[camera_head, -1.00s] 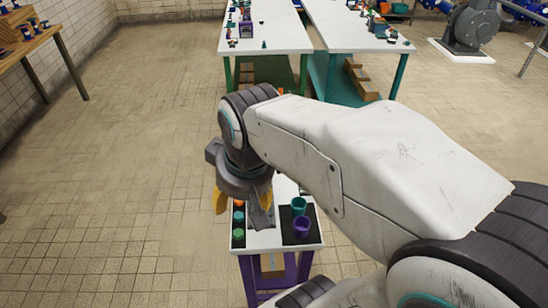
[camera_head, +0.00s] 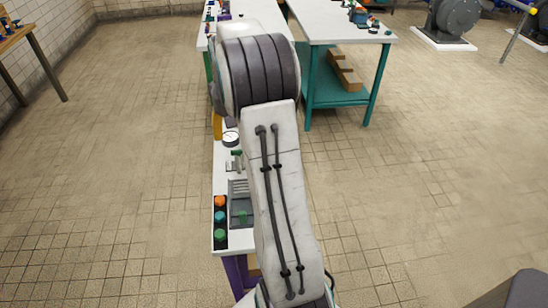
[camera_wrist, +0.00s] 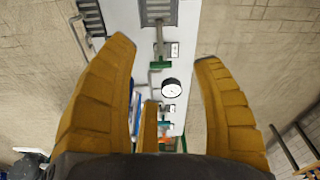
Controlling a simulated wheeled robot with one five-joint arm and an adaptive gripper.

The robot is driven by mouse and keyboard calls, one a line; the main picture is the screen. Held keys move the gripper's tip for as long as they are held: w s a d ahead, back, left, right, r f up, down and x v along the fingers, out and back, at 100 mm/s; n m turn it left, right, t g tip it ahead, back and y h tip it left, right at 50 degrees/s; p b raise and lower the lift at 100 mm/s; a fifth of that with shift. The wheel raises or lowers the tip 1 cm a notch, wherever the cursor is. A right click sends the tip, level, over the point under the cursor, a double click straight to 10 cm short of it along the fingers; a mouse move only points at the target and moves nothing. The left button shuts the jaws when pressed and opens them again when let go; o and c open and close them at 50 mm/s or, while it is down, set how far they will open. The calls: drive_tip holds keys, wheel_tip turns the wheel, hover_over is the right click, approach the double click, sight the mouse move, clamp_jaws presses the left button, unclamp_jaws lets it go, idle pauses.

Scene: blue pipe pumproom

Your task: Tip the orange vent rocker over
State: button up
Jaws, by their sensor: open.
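I cannot make out the orange vent rocker for certain in either view. My gripper (camera_wrist: 165,52) is open and empty, its yellow fingers spread above the narrow white table (camera_wrist: 124,18). A round white gauge (camera_wrist: 171,88) and a green-handled valve (camera_wrist: 160,65) show between the fingers in the wrist view. In the head view my arm hides most of the gripper; only a yellow finger shows at the table's left edge. The gauge (camera_head: 230,138) and green valve handle (camera_head: 236,153) show there too. Small plates beside the gauge are too small to read.
An orange button (camera_head: 220,201), a blue-green one and a green one sit in a dark panel at the table's near left. A teal-legged table (camera_head: 340,30) stands farther back.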

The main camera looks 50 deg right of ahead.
drive_tip(key=d+f+m, duration=0.1)
drive_tip(key=d+f, duration=0.3)
drive_tip(key=d, duration=0.1)
drive_tip(key=d+f, duration=0.4)
drive_tip(key=d, duration=0.1)
drive_tip(key=d+f+m+g, duration=0.1)
drive_tip(key=d+f, duration=0.4)
drive_tip(key=shift+s+m+y, duration=0.3)
drive_tip(key=shift+s+d+f, duration=0.1)
drive_tip(key=shift+d+f, duration=0.05)
drive_tip(key=shift+f, duration=0.55)
drive_tip(key=shift+f+p, duration=0.4)
drive_tip(key=shift+f, duration=2.85)
drive_tip(key=shift+o, duration=0.2)
